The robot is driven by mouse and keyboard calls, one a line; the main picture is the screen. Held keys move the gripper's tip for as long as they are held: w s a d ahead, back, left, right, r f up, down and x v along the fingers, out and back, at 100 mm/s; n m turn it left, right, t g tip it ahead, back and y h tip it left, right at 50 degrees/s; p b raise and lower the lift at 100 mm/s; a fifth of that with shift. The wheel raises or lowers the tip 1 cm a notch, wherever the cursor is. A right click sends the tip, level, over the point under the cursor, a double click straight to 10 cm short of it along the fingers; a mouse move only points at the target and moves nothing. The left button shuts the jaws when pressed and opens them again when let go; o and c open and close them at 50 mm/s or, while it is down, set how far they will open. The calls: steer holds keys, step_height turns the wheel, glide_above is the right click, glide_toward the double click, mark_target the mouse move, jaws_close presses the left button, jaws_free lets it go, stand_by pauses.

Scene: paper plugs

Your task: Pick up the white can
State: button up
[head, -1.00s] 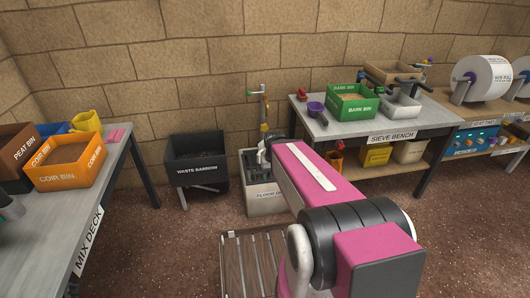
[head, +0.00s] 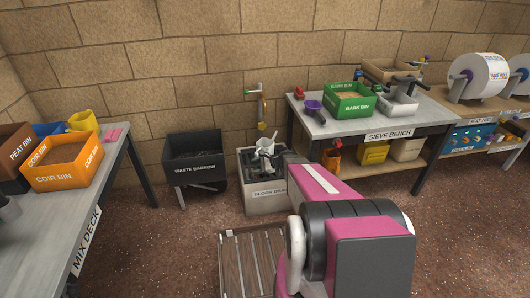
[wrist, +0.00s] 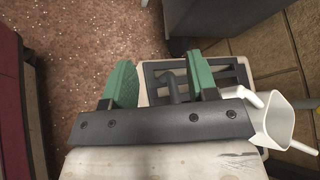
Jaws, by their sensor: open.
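The white can (head: 266,147) shows in the head view above the floor drain box (head: 266,201), close to the end of my arm. In the wrist view the white can (wrist: 275,126) is at the right edge, with its open mouth and a white arm-like part showing; part of it is hidden by the gripper body. My gripper (wrist: 162,84) is open, with two green finger pads apart. The can is to the right of the fingers, not between them. A dark bent pipe and a dark grate show between and beyond the fingers.
A black waste barrow (head: 196,158) stands left of the drain box. The sieve bench (head: 390,128) is to the right and the mix deck (head: 108,190) to the left. A slatted wooden pallet (head: 250,262) lies in front. Brown floor is clear between them.

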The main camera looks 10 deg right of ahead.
steer(key=w+d+f+m+t, duration=0.1)
steer(key=w, duration=0.1)
steer(key=w+d+f+m+t, duration=0.1)
steer(key=w+m, duration=0.1)
steer(key=w+d+f+m+t+y, duration=0.1)
steer(key=w+d+f+m, duration=0.1)
steer(key=shift+w+t, duration=0.1)
steer(key=shift+t, duration=0.2)
steer(key=w+d+f+m+t, duration=0.1)
steer(key=m, duration=0.1)
steer(key=w+d+f+m+t, duration=0.1)
steer(key=d+m+t, duration=0.1)
steer(key=w+d+f+m+t, duration=0.1)
steer(key=w+d+m, duration=0.1)
steer(key=shift+w+f+t, duration=0.1)
steer(key=shift+t, duration=0.2)
steer(key=x, duration=0.7)
steer(key=shift+w+r, duration=0.15)
steer(key=shift+r, duration=0.3)
jaws_close()
